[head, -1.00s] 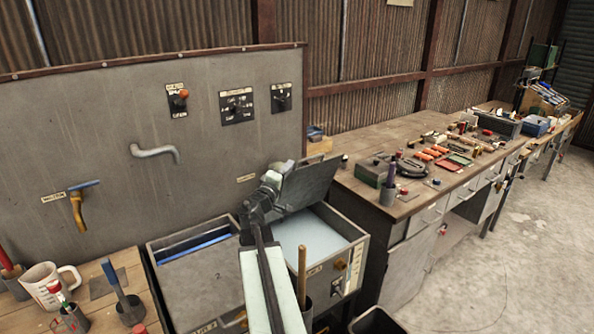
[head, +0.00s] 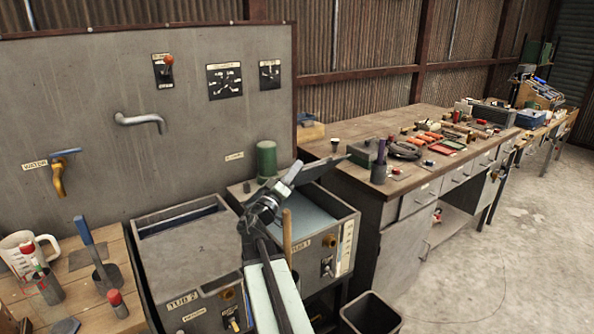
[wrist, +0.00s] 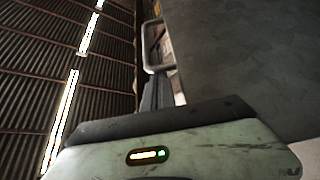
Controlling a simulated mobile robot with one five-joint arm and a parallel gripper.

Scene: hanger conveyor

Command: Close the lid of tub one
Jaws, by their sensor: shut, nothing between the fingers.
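Tub one (head: 322,270), a grey box with a "TUB 1" label, stands right of tub two. Its dark lid (head: 322,172) is raised and tilted above the back of the opening, seen nearly edge-on. Pale contents (head: 312,220) show beneath it. My gripper (head: 291,173) is shut and empty at the lid's left edge in the head view; I cannot tell whether it touches. In the wrist view a large dark grey surface, likely the lid (wrist: 240,60), fills the right side. The gripper's fingertips are not clear there.
Tub two (head: 195,250) is covered, left of tub one. A green cylinder (head: 266,161) stands behind the tubs. A wooden handle (head: 287,235) rises at tub one's front. A black bin (head: 371,314) is on the floor. A cluttered workbench (head: 360,125) stands to the right.

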